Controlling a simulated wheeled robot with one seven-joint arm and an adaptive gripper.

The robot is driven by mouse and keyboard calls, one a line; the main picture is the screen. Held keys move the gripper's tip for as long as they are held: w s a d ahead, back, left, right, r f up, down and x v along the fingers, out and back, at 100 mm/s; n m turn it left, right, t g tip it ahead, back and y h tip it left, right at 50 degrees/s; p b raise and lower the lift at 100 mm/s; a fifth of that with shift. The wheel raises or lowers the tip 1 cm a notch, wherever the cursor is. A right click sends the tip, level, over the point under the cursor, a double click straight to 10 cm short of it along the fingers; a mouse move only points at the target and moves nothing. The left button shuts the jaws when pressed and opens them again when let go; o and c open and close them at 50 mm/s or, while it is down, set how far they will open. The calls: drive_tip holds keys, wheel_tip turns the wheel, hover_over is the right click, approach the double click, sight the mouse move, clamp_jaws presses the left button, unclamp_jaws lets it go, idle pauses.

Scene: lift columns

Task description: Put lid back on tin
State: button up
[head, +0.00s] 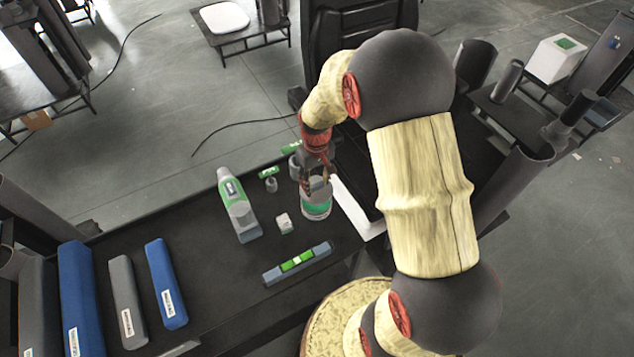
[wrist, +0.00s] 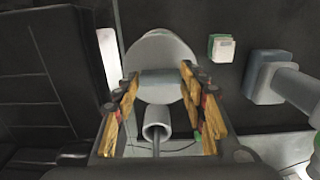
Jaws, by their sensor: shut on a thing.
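The tin (head: 316,207), a pale round can with a green band, stands upright on the dark bench in the head view. My gripper (head: 317,183) points down at its top. In the wrist view, my gripper (wrist: 159,78) has its two wooden-looking fingers on either side of a pale grey round piece, which looks like the lid (wrist: 162,85), and is shut on it. The fingers hide part of the tin's top. I cannot tell whether the lid touches the tin's rim or is held just above it.
A grey bottle (head: 240,208) and a small white cube (head: 284,223) stand left of the tin. A grey-green bar (head: 297,263) lies in front. Small grey cylinders (head: 271,185) stand behind-left. A white angled strip (head: 352,208) lies right. Blue rolls (head: 166,284) lie far left.

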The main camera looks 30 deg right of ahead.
sight(316, 192)
drive_tip(key=shift+f+b, duration=1.5)
drive_tip(key=shift+f, duration=1.1)
drive_tip(key=shift+f, duration=0.2)
idle(0.6)
drive_tip(key=o, duration=1.1)
drive_tip(key=o, duration=0.4)
drive_tip(key=shift+o, duration=1)
drive_tip(key=shift+r+p, duration=0.1)
drive_tip(key=shift+p, duration=0.2)
